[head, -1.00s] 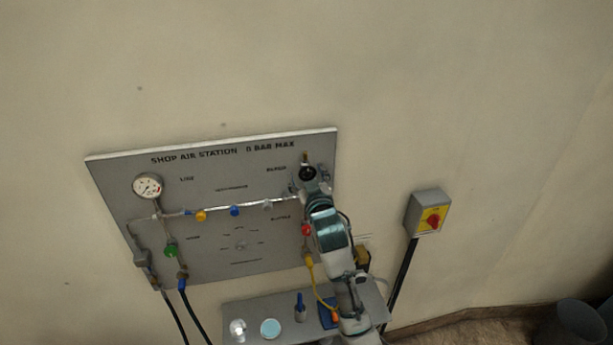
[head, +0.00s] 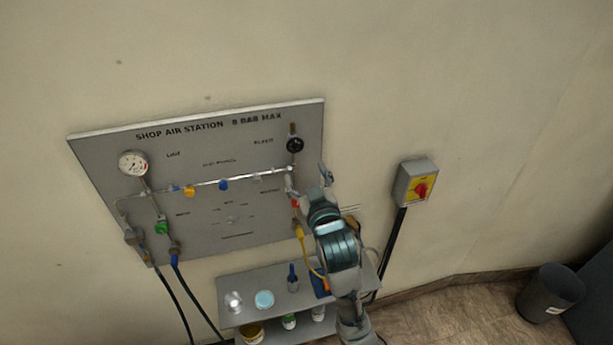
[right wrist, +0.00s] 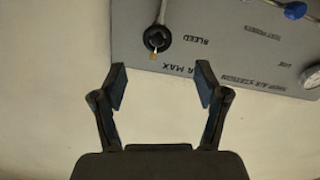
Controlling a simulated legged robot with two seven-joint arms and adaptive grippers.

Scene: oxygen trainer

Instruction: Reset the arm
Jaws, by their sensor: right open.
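My right gripper (head: 308,180) is in front of the right edge of the grey air station panel (head: 110,165), below the black bleed knob (head: 295,145). Its two fingers are spread with nothing between them. In the right wrist view the open gripper (right wrist: 161,88) shows both fingertips apart, with the panel (right wrist: 200,40) and the black knob (right wrist: 157,38) beyond them. The gripper and arm partly cover the red valve handle (head: 295,203) and the panel's right side. My left gripper is not in view.
A shelf (head: 240,318) with a blue bottle (head: 292,278), a light blue disc (head: 264,299) and other items stands below the panel. A grey switch box with a red knob (head: 421,189) is on the wall at right. A dark bin (head: 550,292) stands on the floor.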

